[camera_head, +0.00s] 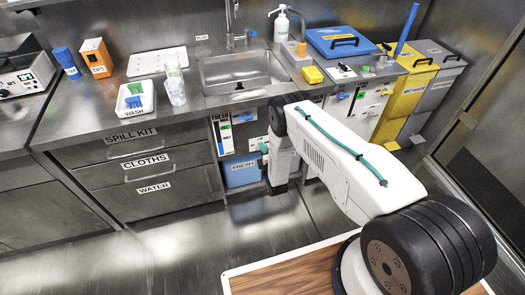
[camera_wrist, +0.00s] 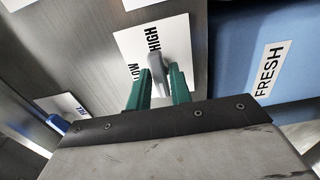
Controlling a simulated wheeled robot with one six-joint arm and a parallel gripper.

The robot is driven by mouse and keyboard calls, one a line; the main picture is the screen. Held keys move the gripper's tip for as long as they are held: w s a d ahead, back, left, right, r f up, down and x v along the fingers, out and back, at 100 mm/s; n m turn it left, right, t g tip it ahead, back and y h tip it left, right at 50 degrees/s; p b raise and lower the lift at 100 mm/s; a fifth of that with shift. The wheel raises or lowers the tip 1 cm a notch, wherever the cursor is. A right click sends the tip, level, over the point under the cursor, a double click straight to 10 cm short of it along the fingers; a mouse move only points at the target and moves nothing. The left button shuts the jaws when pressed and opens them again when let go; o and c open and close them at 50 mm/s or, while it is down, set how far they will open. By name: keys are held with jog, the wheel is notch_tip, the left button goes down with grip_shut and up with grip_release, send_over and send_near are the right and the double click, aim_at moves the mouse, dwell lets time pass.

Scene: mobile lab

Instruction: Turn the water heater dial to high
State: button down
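The water heater dial (camera_wrist: 157,70) is a grey lever-shaped knob on a white plate (camera_wrist: 178,34) marked LOW and HIGH in the wrist view. Its visible upper end lies just below the word HIGH, with LOW to its left. My gripper (camera_wrist: 160,80) has green fingers on both sides of the dial, close against it, and appears shut on it. In the head view my gripper (camera_head: 264,147) reaches the panel under the sink; the dial is too small to make out there.
A blue container (camera_head: 241,172) labelled FRESH stands just below the panel; it also shows at the right of the wrist view (camera_wrist: 235,60). A blue handle (camera_wrist: 57,124) is at the wrist view's lower left. Drawers (camera_head: 150,168) lie left, yellow and grey bins right. The floor in front is clear.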

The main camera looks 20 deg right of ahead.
jog(key=shift+m, duration=0.4)
jog(key=shift+a+m, duration=0.1)
jog(key=shift+m, duration=17.4)
